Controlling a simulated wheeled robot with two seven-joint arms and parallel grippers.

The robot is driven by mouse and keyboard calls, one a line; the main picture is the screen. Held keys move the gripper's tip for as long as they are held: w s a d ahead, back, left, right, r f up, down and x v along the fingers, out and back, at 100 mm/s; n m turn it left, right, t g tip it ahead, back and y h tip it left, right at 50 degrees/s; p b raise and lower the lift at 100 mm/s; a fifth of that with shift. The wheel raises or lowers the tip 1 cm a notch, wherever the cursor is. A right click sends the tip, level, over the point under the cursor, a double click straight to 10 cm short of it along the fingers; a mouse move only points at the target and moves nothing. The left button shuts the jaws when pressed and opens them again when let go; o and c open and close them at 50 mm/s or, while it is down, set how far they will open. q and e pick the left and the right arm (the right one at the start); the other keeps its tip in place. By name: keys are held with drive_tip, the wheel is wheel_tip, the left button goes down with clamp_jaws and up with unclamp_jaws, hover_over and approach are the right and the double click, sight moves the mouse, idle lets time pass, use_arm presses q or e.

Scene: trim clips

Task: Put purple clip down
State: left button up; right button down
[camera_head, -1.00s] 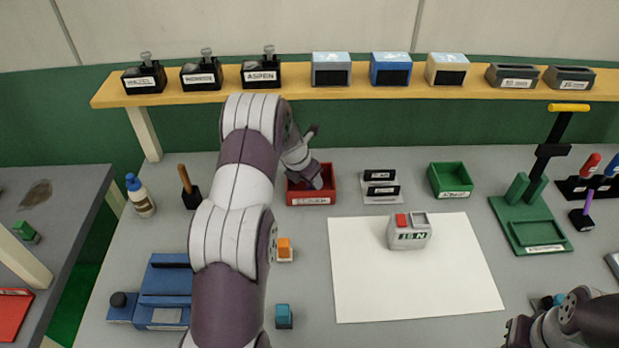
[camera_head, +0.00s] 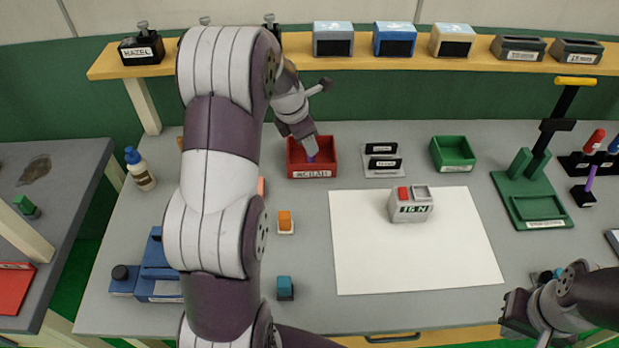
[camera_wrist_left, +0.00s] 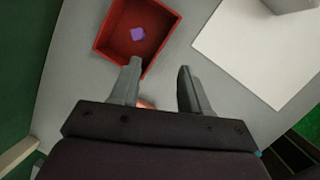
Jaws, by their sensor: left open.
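The purple clip (camera_wrist_left: 138,34) lies on the floor of the red bin (camera_wrist_left: 120,52) in the left wrist view, apart from my fingers. In the head view the clip (camera_head: 312,158) shows partly inside the red bin (camera_head: 312,174), just below my left gripper (camera_head: 306,145). My left gripper is open and empty; its two spread fingers (camera_wrist_left: 158,68) show in the wrist view near the bin's edge. My right gripper (camera_head: 514,312) is at the lower right of the head view, away from the bin; its jaw gap is not clear.
Right of the bin are a black-and-grey labelled holder (camera_head: 383,162) and a green bin (camera_head: 453,154). A grey device with a red button (camera_head: 410,206) stands on a white sheet (camera_head: 400,265). Orange (camera_head: 285,221) and teal (camera_head: 285,287) pieces lie near my left arm. A shelf (camera_head: 300,66) runs behind.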

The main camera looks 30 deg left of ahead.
use_arm(q)
drive_tip(key=s+d+m+g, duration=0.1)
drive_tip(key=s+d+m, duration=0.6)
drive_tip(key=s+m, duration=0.3)
drive_tip(key=s+d+f+m+g+y, duration=0.1)
drive_tip(key=s+d+m, duration=0.6)
drive_tip(key=m, duration=1.2)
drive_tip(key=s, duration=0.4)
drive_tip(key=shift+d, duration=0.25)
